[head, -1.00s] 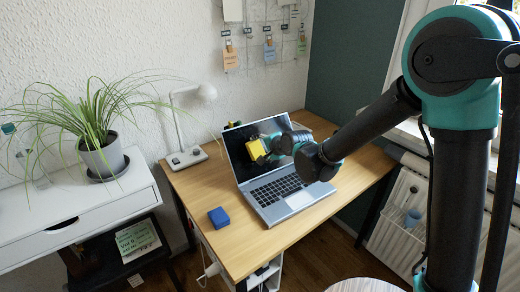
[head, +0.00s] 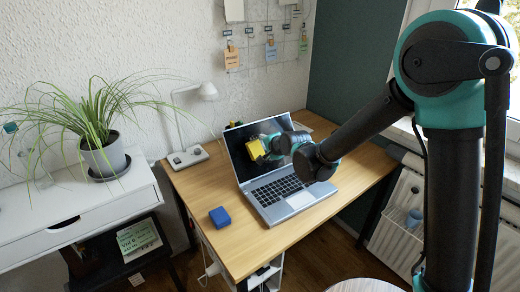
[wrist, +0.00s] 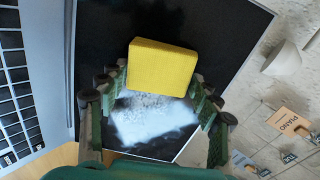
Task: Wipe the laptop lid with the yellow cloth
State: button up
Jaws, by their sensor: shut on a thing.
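The yellow cloth looks like a thick rectangular block (wrist: 163,66); it also shows in the head view (head: 255,149). My gripper (wrist: 158,82) is shut on it, with fingers on both sides. In the head view my gripper (head: 268,146) is in front of the laptop's raised dark screen (head: 238,150). The cloth is at or very near the screen's face; I cannot tell whether it touches. The laptop (head: 297,201) stands open on the desk. A whitish patch (wrist: 150,120) shows on the dark screen below the cloth in the wrist view.
The wooden desk (head: 258,245) has a blue box (head: 220,217) left of the laptop and a white lamp (head: 188,157) behind. A small black and yellow thing (head: 233,124) is partly hidden behind the screen. A potted plant (head: 103,158) stands on the white cabinet at left.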

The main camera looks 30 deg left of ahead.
jog(key=shift+w+a+f, duration=0.15)
jog(key=shift+a, duration=0.05)
jog(key=shift+w+d, duration=1)
jog(key=shift+w, duration=0.6)
jog(key=shift+w+d, duration=1)
jog(key=shift+w, duration=0.65)
jog(key=shift+w+d, duration=1)
jog(key=shift+w, duration=0.6)
jog(key=shift+s+a, duration=0.6)
jog(key=shift+s, duration=0.25)
jog(key=shift+s+a, duration=0.55)
jog(key=shift+s, duration=0.25)
jog(key=shift+s+a, duration=0.65)
jog(key=shift+s, duration=0.4)
jog(key=shift+s+a, duration=0.65)
jog(key=shift+s, duration=0.4)
jog(key=shift+s+a, duration=0.65)
jog(key=shift+s, duration=0.4)
jog(key=shift+w+d, duration=1)
jog(key=shift+w, duration=0.6)
jog(key=shift+w+d, duration=1.05)
jog(key=shift+w, duration=0.55)
jog(key=shift+w+d, duration=1)
jog(key=shift+w, duration=0.6)
jog(key=shift+s+a, duration=1.05)
jog(key=shift+s, duration=0.55)
jog(key=shift+s+a, duration=1)
jog(key=shift+s, duration=0.6)
jog(key=shift+s+a, duration=1.05)
jog(key=shift+s, duration=0.55)
